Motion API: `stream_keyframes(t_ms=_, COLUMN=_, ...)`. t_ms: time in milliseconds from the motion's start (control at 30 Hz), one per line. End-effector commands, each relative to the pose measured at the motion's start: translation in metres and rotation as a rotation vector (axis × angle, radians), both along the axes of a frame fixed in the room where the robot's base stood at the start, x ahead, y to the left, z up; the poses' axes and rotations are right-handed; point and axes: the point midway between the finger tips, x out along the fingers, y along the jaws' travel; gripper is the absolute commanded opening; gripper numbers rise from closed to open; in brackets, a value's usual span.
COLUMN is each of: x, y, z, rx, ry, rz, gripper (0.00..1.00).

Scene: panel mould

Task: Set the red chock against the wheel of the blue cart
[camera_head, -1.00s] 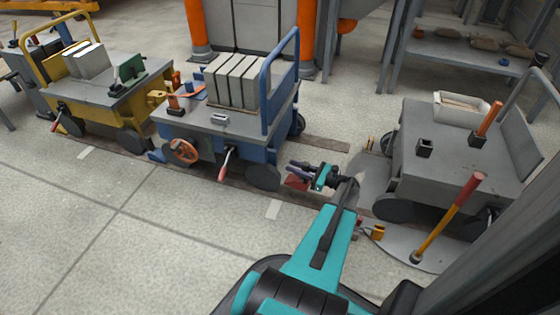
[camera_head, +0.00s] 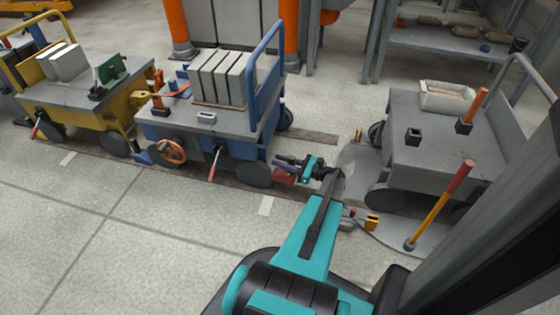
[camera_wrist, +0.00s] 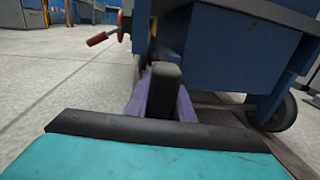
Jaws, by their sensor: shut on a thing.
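The blue cart (camera_head: 205,125) stands left of centre in the head view, with grey blocks on its deck. Its near dark wheel (camera_head: 252,174) rests at the floor strip. My gripper (camera_head: 286,164) is shut on the red chock (camera_head: 284,178), just right of that wheel. The chock is low, but I cannot tell whether it touches the floor or wheel. In the wrist view my purple fingers (camera_wrist: 163,100) point toward the blue cart (camera_wrist: 225,55). A dark wheel (camera_wrist: 275,112) shows at right there; the chock is hidden.
A grey cart (camera_head: 440,150) stands at right, with a long-handled tool (camera_head: 440,207) in front. A yellow cart (camera_head: 85,98) is behind left of the blue one. A red-handled lever (camera_head: 214,163) sticks out from the blue cart. Open floor (camera_head: 120,240) lies at front left.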

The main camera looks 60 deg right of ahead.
Motion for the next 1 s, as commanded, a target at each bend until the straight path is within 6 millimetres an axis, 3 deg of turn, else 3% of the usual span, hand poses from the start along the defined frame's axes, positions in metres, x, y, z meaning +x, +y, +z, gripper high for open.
stream_keyframes(t_ms=1000, x=0.002, y=0.000, z=-0.072, rx=0.001, ry=-0.002, rz=0.002, gripper=0.00)
